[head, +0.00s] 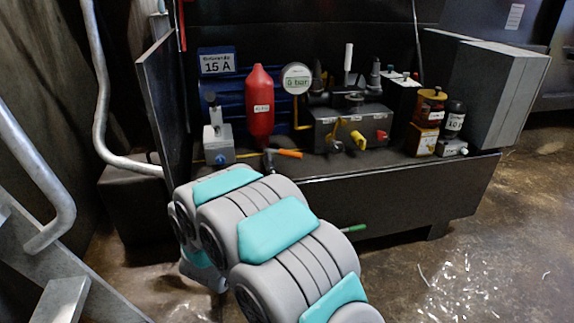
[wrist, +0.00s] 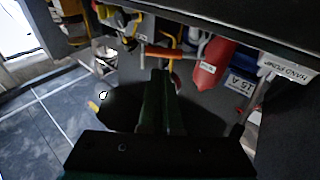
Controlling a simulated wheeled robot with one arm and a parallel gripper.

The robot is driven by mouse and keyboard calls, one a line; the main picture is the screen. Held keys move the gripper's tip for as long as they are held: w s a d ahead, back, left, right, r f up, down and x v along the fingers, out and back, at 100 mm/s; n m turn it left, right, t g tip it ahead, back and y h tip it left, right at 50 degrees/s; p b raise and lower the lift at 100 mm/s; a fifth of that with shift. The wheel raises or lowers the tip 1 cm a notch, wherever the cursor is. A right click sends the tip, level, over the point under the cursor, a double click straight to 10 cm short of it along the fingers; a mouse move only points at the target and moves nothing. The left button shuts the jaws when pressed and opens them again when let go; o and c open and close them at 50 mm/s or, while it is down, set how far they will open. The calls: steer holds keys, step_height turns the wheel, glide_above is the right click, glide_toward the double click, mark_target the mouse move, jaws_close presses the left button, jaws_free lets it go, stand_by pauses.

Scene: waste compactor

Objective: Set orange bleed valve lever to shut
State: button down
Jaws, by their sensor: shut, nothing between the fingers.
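The orange bleed valve lever (head: 289,153) lies about level at the front of the hydraulic unit, pointing right from a small valve (head: 268,157) below the red accumulator (head: 260,105). In the wrist view, where the unit appears upside down, the orange lever (wrist: 168,53) lies just beyond my fingertips. My gripper (wrist: 160,78) is shut and empty, its dark fingers together and pointing toward the lever. I cannot tell whether the tips touch it. In the head view my gripper is hidden by my own arm.
A gauge (head: 297,78) marked bar stands by the accumulator. Right of the lever is a grey block (head: 347,128) with a yellow lever (head: 358,139). A hand pump (head: 218,142) stands left. A dark front ledge (head: 400,195) lies below. Open panels flank the unit.

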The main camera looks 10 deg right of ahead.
mark_target(292, 156)
steer(key=x, duration=0.8)
steer(key=shift+w, duration=0.1)
steer(key=shift+d, duration=0.15)
